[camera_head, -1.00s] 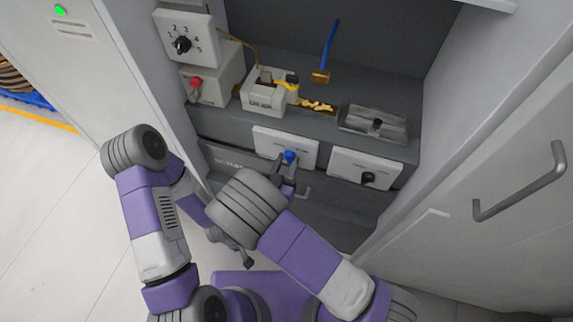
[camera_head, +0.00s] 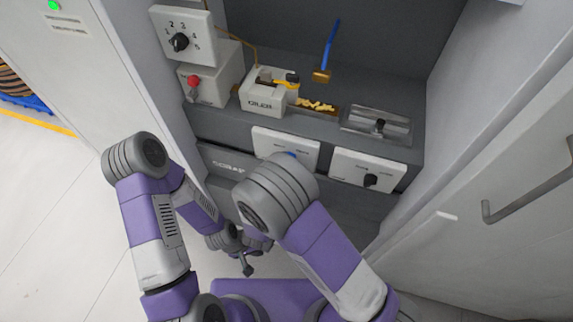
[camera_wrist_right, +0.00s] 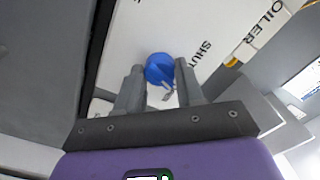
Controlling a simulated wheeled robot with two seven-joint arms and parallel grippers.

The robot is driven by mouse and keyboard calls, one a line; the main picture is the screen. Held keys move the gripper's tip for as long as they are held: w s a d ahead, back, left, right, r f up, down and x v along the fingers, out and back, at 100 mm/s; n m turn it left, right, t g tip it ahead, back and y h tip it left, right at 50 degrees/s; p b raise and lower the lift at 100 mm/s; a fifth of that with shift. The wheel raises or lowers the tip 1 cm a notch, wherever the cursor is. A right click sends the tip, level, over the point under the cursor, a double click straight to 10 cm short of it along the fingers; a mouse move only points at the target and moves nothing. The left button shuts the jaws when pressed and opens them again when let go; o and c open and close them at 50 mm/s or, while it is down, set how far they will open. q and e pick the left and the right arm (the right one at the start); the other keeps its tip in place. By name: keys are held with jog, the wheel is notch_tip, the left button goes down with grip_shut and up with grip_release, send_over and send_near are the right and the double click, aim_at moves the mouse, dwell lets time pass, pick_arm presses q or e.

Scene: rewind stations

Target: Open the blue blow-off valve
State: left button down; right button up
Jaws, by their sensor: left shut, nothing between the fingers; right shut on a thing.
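The blue valve knob (camera_wrist_right: 160,69) sits on a white panel (camera_wrist_right: 217,38) lettered "SHUT" in the right wrist view. My right gripper (camera_wrist_right: 161,78) is shut on the knob, with one finger on each side. In the head view only a sliver of the blue knob (camera_head: 291,154) shows on its white plate (camera_head: 268,139); my right arm hides the rest and the right gripper. My left gripper (camera_head: 248,268) hangs low in front of the cabinet, shut and empty, away from the knob.
A second white plate with a black knob (camera_head: 370,180) is to the right. Above are a box with a red button (camera_head: 194,82), a numbered dial (camera_head: 180,42), a white labelled box (camera_head: 262,103) and a blue-handled tool (camera_head: 330,45). A cabinet door with a handle (camera_head: 530,205) stands at the right.

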jog(key=m, duration=0.4)
jog(key=shift+m, duration=0.4)
dwell(0.4)
jog(key=o, duration=1)
jog(key=shift+o, duration=0.2)
